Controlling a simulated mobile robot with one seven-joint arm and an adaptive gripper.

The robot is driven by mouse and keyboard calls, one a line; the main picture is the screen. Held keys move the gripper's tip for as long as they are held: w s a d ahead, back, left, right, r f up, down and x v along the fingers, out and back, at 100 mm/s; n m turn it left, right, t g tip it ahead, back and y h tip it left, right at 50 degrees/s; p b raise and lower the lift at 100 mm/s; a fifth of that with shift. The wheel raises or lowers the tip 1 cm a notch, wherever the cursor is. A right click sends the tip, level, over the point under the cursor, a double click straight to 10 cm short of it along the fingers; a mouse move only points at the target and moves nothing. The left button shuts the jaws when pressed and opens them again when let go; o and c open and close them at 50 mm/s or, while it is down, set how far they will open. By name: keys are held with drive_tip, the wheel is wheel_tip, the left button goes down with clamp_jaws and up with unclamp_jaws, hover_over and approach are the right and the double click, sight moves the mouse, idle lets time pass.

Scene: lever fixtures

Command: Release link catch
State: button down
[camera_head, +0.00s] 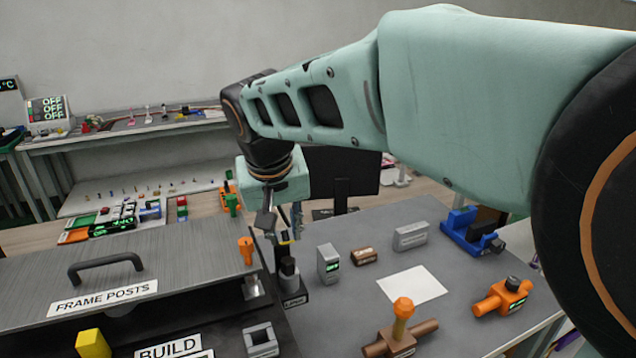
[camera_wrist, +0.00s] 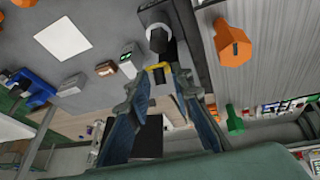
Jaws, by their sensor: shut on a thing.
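A black catch fixture (camera_head: 288,272) stands upright at the panel's right edge in the head view. It has a yellow band near its top and a small label at its base, too small to read surely. In the wrist view the fixture (camera_wrist: 160,42) is ahead of the fingers, with the yellow band (camera_wrist: 158,66) nearest them. My gripper (camera_head: 286,234) points down over its top. In the wrist view my gripper (camera_wrist: 158,82) has its two fingers either side of the yellow-banded end and is shut on it. The exact finger contact is hard to see.
A panel marked FRAME POSTS (camera_head: 190,262) with a black handle lies left, an orange knob (camera_head: 246,251) close beside my gripper. A grey box (camera_head: 328,263), a brown block (camera_head: 364,257) and a white sheet (camera_head: 412,285) lie right. An orange-topped lever (camera_head: 403,308) stands in front.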

drive_tip(key=shift+w+a+r+g+h+p, duration=0.2)
drive_tip(key=shift+w+r+g+p, duration=0.2)
drive_tip(key=shift+p, duration=1.2)
drive_tip(key=shift+w+a+r+g+h+p, duration=0.1)
drive_tip(key=shift+w+r+g+h+p, duration=0.3)
drive_tip(key=shift+p, duration=1.2)
drive_tip(key=g+p, duration=0.1)
drive_tip(key=p, duration=0.2)
drive_tip(key=w+g+p, duration=0.1)
drive_tip(key=p, duration=0.2)
drive_tip(key=shift+a+g+h, duration=0.3)
drive_tip(key=shift+h, duration=0.1)
drive_tip(key=shift+w+a+f+n+g+h+p, duration=0.3)
drive_tip(key=shift+w+g+p, duration=0.15)
drive_tip(key=shift+g+p, duration=0.4)
drive_tip(key=shift+w+a+f+g+h, duration=0.1)
drive_tip(key=shift+w+a+g+h, duration=0.15)
drive_tip(key=shift+w+g+h, duration=0.5)
drive_tip(key=shift+g, duration=0.3)
drive_tip(key=c, duration=2)
unclamp_jaws()
drive_tip(key=shift+s+y, duration=0.15)
drive_tip(key=shift+y, duration=0.1)
